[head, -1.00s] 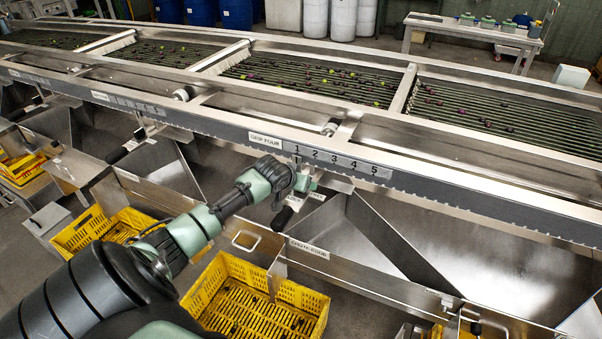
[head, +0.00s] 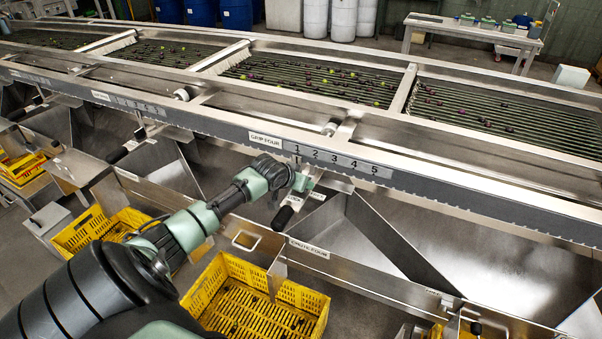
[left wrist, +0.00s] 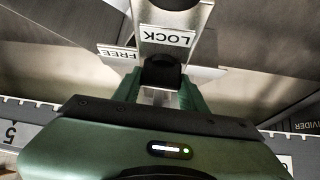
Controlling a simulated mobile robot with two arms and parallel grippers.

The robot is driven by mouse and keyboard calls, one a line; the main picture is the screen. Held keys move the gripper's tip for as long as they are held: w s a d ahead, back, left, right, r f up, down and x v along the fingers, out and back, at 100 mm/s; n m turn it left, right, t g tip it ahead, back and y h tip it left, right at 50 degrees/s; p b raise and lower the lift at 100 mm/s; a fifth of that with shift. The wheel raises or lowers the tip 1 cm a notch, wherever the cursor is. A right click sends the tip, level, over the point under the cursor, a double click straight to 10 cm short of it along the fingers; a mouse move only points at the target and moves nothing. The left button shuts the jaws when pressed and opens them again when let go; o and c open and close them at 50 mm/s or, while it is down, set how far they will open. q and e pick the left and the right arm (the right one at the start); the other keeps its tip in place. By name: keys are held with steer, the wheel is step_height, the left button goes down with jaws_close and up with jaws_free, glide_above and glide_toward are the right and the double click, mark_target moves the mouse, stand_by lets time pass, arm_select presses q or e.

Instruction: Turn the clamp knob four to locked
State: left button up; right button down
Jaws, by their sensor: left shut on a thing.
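My left gripper (head: 303,182) is below the front rail, under the GRIP FOUR label (head: 265,139). In the left wrist view its green fingers (left wrist: 159,92) are shut on a dark round knob (left wrist: 161,73), taken to be clamp knob four. The fingers hide the knob's sides, and its turned position cannot be told. A LOCK label (left wrist: 165,37) sits just beyond the knob, and a FREE label (left wrist: 128,51) is beside it to the left. A black handle (head: 283,217) hangs below the gripper in the head view. My right gripper is out of view.
The long steel sizer frame with a 1-to-5 scale (head: 338,160) runs above the gripper. A steel chute labelled CHUTE FOUR (head: 309,248) is below right. Yellow crates (head: 300,297) stand beneath. Dark and green fruit lies on the rollers (head: 310,78).

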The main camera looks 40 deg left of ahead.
arm_select(q)
steer(key=shift+a+f+m+h+b, duration=0.15)
steer(key=shift+m+h+b, duration=0.2)
steer(key=shift+m+h, duration=0.3)
steer(key=m+h+b, duration=0.2)
steer(key=m+b, duration=0.2)
steer(key=b, duration=0.2)
steer(key=m+g+h+b, duration=0.1)
steer(key=m+h+b, duration=0.2)
steer(key=b, duration=0.3)
steer(key=shift+w+m+h, duration=0.1)
steer(key=shift+m+h, duration=0.15)
steer(key=shift+m, duration=0.1)
steer(key=shift+r+m+g+h+b, duration=0.2)
steer(key=shift+m+g+h+b, duration=0.45)
steer(key=shift+m+b, duration=0.55)
steer(key=o, duration=1.4)
